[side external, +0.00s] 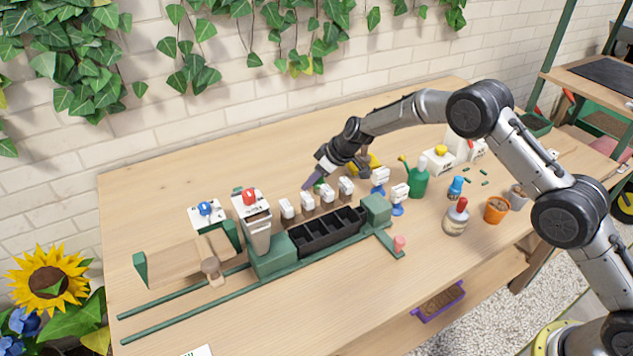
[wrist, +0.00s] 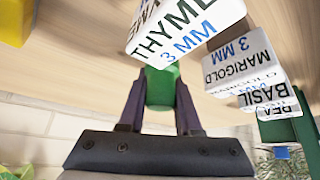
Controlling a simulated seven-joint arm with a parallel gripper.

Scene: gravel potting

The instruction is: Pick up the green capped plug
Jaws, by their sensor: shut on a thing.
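My gripper (side external: 315,182) is at the back of the table, close behind a row of white-labelled blocks. In the wrist view its two dark fingers (wrist: 160,98) are shut on the green capped plug (wrist: 161,88). Only the rounded green part shows between the fingertips, and the white THYME 3 MM label (wrist: 180,30) hides its far end. In the side view a small bit of green shows at the fingertips. I cannot tell whether the plug is clear of the table.
The row of white labels includes MARIGOLD (wrist: 238,58) and BASIL (wrist: 268,97). In front stands a black multi-cell tray (side external: 327,232) on a green rail fixture. A grey hopper (side external: 256,225) stands left, a green watering can (side external: 418,182) right. The table's left back is clear.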

